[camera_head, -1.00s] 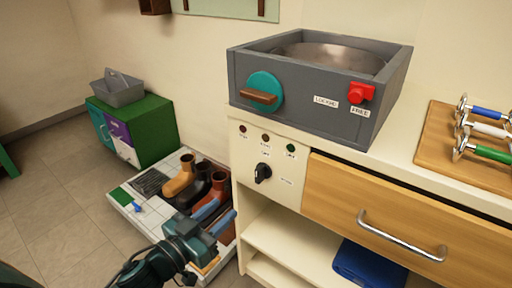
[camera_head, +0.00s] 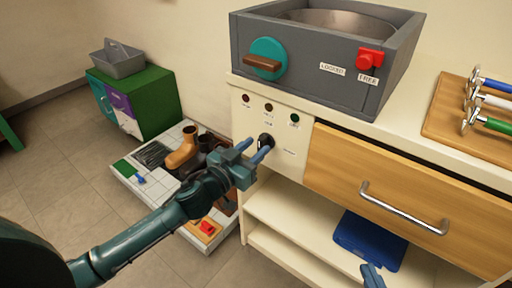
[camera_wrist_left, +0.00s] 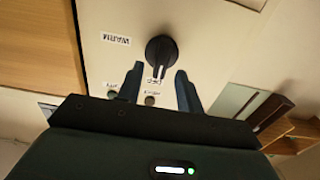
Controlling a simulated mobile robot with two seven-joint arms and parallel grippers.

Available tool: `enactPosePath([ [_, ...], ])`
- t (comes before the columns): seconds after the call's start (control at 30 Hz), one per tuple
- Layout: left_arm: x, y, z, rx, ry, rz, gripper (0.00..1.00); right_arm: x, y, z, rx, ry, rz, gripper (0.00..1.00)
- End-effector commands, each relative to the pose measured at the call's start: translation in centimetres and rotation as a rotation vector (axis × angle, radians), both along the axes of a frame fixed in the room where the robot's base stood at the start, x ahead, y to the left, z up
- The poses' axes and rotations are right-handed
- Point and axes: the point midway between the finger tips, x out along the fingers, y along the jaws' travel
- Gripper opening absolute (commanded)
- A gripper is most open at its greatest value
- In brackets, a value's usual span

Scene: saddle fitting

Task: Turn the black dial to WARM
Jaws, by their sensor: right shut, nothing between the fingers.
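The black dial (camera_head: 266,140) is on the cream front panel, below small lamps. In the left wrist view the dial (camera_wrist_left: 161,50) has its pointer end toward the bottom of the picture, near a small label between the fingers; the WARM label (camera_wrist_left: 116,39) is to its left, upside down. My left gripper (camera_head: 259,150) is open in front of the dial, and in the left wrist view its fingers (camera_wrist_left: 158,83) are apart, just short of the dial with nothing between them. My right gripper (camera_head: 373,277) is shut at the bottom edge, only its fingertips showing.
A grey box (camera_head: 300,76) with a teal knob (camera_head: 268,60) and red latch (camera_head: 370,60) stands above the panel. A drawer with a metal handle (camera_head: 403,209) is to the right. A blue folded item (camera_head: 368,240) lies on the shelf.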

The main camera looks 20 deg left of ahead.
Motion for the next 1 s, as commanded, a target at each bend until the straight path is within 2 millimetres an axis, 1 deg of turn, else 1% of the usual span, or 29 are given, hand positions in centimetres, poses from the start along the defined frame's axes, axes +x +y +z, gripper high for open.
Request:
enactPosePath([
  [0.03, 0.45, -0.16, 0.02, 0.000, -0.001, 0.000, 0.36, 0.01, 0.02, -0.04, 0.001, -0.004, 0.001, 0.00],
  [0.13, 0.95, -0.34, 0.01, 0.000, 0.000, 0.000, 0.36, 0.02, 0.06, -0.03, 0.002, -0.008, 0.001, 0.00],
  [0.47, 1.14, -0.44, 0.02, 0.000, 0.000, 0.000, 0.36, 0.00, 0.14, -0.03, 0.000, -0.010, 0.005, 0.00],
  [0.9, 1.11, -0.42, 0.02, 0.000, 0.000, 0.000, 0.00, 0.03, 0.13, -0.01, 0.000, -0.010, 0.005, 0.00],
  [1.0, 1.11, -0.42, 0.02, 0.000, 0.000, -0.001, 0.00, 0.03, 0.12, 0.00, -0.001, -0.012, 0.005, 0.00],
])
